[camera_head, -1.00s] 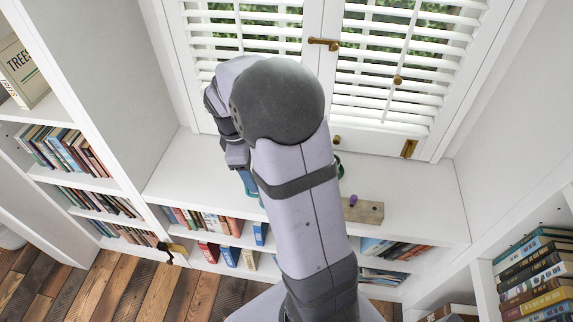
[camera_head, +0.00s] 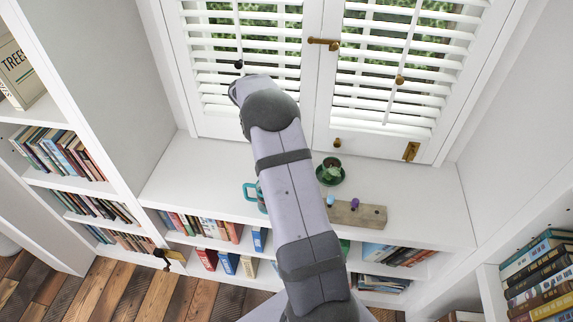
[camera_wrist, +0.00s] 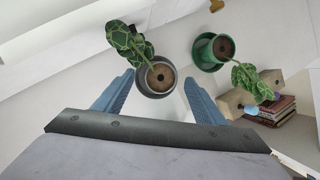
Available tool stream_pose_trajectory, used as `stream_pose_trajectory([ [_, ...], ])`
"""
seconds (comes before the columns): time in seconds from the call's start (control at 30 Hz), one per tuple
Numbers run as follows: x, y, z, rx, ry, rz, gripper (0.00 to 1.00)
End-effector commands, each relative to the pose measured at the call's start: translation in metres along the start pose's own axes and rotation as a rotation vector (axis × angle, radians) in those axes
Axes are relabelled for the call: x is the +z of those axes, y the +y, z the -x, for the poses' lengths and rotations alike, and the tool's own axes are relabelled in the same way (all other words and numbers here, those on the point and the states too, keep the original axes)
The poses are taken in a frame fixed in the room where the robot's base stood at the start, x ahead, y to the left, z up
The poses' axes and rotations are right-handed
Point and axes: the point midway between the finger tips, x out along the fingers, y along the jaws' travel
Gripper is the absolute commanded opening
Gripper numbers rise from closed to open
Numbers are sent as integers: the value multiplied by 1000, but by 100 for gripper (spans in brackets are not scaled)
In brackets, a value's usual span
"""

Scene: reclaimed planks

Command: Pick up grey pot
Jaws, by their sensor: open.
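The grey pot (camera_wrist: 157,94) shows in the wrist view, seen from above, with brown soil and a dark-green patterned leafy plant leaning to its upper left. It stands on the white surface. My gripper (camera_wrist: 158,78) is open, its two blue fingers pointing toward the pot, one on each side of it in the picture. I cannot tell whether either finger touches it. In the head view my arm hides the grey pot and the gripper.
A green pot on a green saucer (camera_head: 331,172) holds another plant; it also shows in the wrist view (camera_wrist: 207,60). A wooden block with coloured pegs (camera_head: 365,217) lies nearby. A teal mug (camera_head: 250,190) is partly behind my arm. Shuttered windows (camera_head: 245,50) stand behind the white ledge.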

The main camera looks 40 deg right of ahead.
Motion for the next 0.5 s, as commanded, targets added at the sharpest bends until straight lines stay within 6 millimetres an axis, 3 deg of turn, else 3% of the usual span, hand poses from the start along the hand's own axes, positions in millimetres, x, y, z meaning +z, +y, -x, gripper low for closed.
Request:
stream_pose_trajectory([
  [0.27,0,-1,-10,-1,1,-2,64],
  [0.5,4,-3,-36,-2,3,-2,64],
])
